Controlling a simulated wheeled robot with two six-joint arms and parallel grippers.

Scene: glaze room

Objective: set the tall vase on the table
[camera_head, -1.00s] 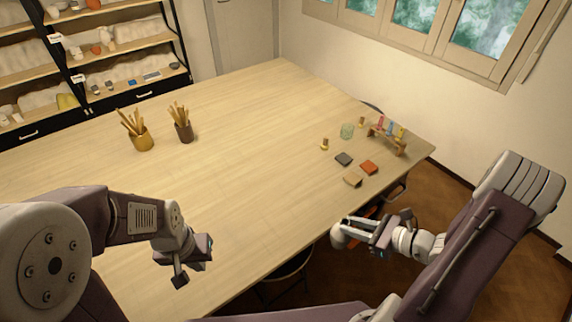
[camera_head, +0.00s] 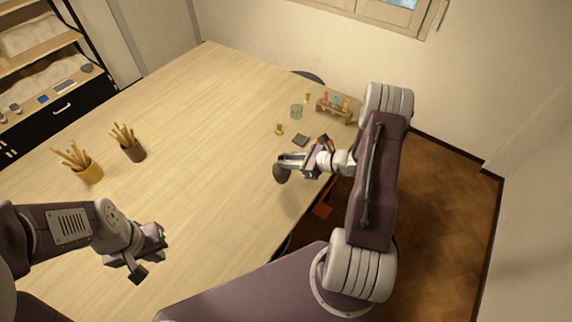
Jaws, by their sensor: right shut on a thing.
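The pale wooden table (camera_head: 215,120) fills the middle of the view. My left gripper (camera_head: 147,258) looks open and empty, over the table's near left part.
A yellow cup (camera_head: 90,174) and a brown cup (camera_head: 133,152) of tools stand at left. A green glass (camera_head: 296,111), a small brass piece (camera_head: 279,129), a dark tile (camera_head: 300,140) and a small rack (camera_head: 336,112) lie beyond my right gripper. The table's middle is clear.

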